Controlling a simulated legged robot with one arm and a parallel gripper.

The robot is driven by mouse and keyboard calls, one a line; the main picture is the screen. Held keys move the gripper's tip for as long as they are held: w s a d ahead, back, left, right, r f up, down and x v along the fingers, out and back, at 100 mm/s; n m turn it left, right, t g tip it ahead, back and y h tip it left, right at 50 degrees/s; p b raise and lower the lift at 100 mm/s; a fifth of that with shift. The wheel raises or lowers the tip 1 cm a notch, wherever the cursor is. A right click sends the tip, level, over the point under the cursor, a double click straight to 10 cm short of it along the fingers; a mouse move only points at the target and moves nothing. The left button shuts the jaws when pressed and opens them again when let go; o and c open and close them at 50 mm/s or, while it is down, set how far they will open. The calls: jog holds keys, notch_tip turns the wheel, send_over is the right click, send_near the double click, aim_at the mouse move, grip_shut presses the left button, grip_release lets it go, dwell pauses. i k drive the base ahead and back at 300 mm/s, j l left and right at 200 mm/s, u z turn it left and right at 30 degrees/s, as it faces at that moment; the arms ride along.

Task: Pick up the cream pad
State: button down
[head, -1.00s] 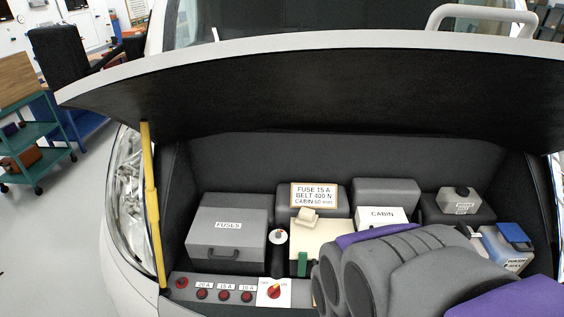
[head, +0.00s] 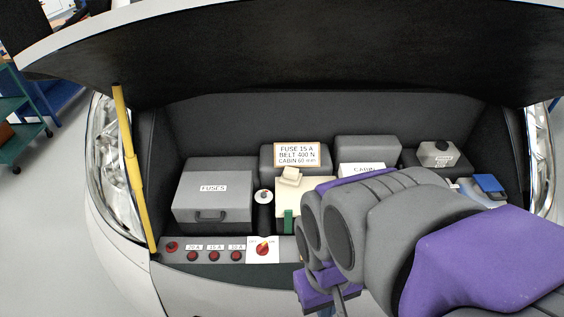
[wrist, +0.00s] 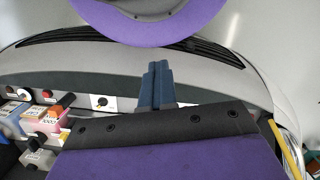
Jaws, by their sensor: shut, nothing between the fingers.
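A cream, flat-topped piece (head: 318,191) is in the engine bay, right of the FUSES box, with a green upright part at its front. A smaller cream block (head: 290,176) rests at its back left. I cannot tell which of the two is the cream pad. My arm covers the flat piece's right side. My gripper's blue fingers (wrist: 158,85) are together and empty in the wrist view, over the vehicle's front edge. In the head view my wrist hangs in front of the bay, short of both cream pieces.
The grey FUSES box (head: 212,197) stands left. A panel of red knobs and a rotary switch (head: 263,249) runs along the front. A yellow prop (head: 130,165) stands left under the raised hood (head: 300,55). A blue-capped container (head: 488,184) is at right.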

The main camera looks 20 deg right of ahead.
aim_at(291, 176)
jog(key=k+l+z, duration=0.15)
jog(key=k+z, duration=0.25)
jog(key=k, duration=0.25)
jog(key=j+z, duration=0.15)
jog(key=z, duration=0.25)
jog(key=j+z, duration=0.2)
jog(key=z, duration=0.2)
jog(key=j+z, duration=0.2)
jog(key=z, duration=0.2)
jog(key=j+z, duration=0.2)
jog(key=z, duration=0.2)
jog(key=k+j, duration=0.1)
jog(key=j, duration=0.75)
jog(key=k+j, duration=0.15)
jog(key=j, duration=0.25)
jog(key=k+j, duration=0.1)
jog(key=j, duration=0.75)
jog(key=k+z, duration=0.05)
